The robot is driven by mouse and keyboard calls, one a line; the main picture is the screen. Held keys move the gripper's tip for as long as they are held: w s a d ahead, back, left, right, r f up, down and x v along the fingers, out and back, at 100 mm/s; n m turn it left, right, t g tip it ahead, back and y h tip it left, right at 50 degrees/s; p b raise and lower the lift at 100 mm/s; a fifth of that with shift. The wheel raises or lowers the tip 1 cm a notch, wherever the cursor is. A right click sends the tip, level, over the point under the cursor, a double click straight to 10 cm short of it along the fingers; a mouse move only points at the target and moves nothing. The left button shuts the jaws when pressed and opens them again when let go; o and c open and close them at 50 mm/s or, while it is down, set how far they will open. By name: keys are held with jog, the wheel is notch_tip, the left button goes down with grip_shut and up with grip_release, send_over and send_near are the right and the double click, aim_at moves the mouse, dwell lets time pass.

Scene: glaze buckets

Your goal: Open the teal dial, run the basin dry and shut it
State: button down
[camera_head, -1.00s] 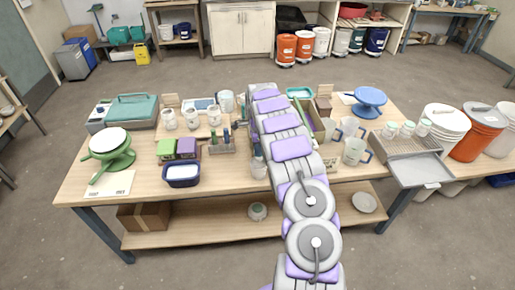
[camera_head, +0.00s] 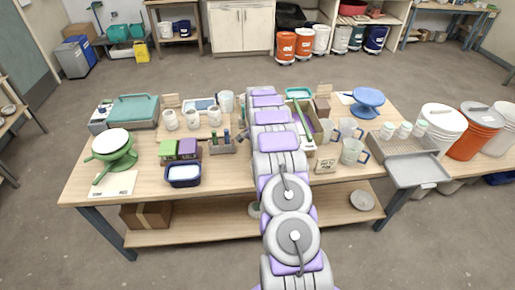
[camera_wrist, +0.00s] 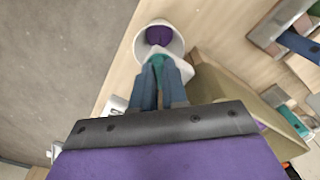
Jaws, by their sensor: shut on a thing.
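In the wrist view, my gripper (camera_wrist: 162,82) is shut with its two blue-grey fingers on the teal dial (camera_wrist: 158,60). The dial is on the near side of a white basin (camera_wrist: 141,44), and the fingers cover its lower part. Dark purple liquid or glaze (camera_wrist: 159,36) shows inside the basin. The basin is by the edge of the wooden table. In the head view my arm hides the gripper, the dial and the basin. I cannot tell how far the dial is turned, nor see any outflow.
A tan box (camera_wrist: 215,75) stands close to the right of the basin in the wrist view. Bare floor lies in front.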

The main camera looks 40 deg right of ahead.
jog(key=n+p, duration=0.1)
jog(key=n, duration=0.5)
jog(key=shift+d+r, duration=0.1)
jog(key=shift+n, duration=0.4)
jog(key=c, duration=1.2)
grip_release()
jog(key=shift+o, duration=0.2)
